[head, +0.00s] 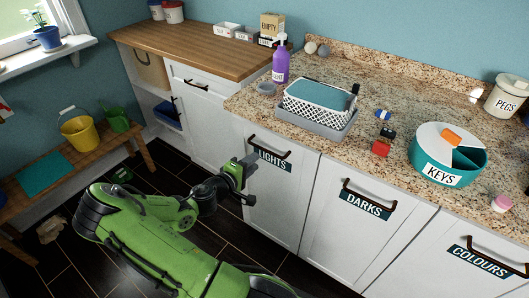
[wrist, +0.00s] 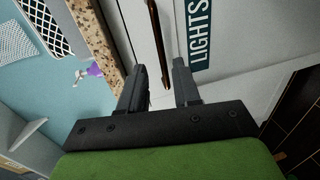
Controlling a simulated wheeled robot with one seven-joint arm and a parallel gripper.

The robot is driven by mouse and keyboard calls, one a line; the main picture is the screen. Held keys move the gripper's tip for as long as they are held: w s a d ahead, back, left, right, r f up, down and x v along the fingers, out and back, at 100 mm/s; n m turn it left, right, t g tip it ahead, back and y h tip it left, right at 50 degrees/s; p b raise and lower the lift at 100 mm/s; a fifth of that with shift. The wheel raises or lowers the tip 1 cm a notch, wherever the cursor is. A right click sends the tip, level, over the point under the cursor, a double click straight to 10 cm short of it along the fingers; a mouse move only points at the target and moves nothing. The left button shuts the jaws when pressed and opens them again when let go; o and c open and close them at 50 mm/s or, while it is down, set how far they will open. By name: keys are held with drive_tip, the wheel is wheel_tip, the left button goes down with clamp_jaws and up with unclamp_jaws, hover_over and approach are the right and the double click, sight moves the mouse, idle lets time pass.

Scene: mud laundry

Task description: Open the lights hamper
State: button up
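The lights hamper (head: 268,205) is a white front panel under the counter, flush with its neighbour and shut. It has a dark bronze bar handle (head: 268,146) near its top and a dark LIGHTS label (head: 272,160) just below. My gripper (head: 247,180) is at the panel's upper left, below the handle's left end. In the wrist view my gripper (wrist: 160,75) is open and empty, its two dark fingers apart. There the handle (wrist: 156,40) runs into the gap between the fingertips, with the label (wrist: 201,30) to the right. I cannot tell whether the fingers reach around the bar.
The DARKS hamper (head: 345,235) and COLOURS hamper (head: 465,275) stand to the right, both shut. The granite counter (head: 330,150) overhangs above, with a basket (head: 315,104) near its edge. A wooden bench (head: 90,155) stands at the left. Dark floor lies open before the cabinets.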

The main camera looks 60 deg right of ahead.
sight(268, 151)
drive_tip(key=b+x, duration=0.1)
drive_tip(key=x, duration=0.8)
drive_tip(key=shift+d, duration=0.25)
drive_tip(key=shift+c, duration=0.3)
clamp_jaws()
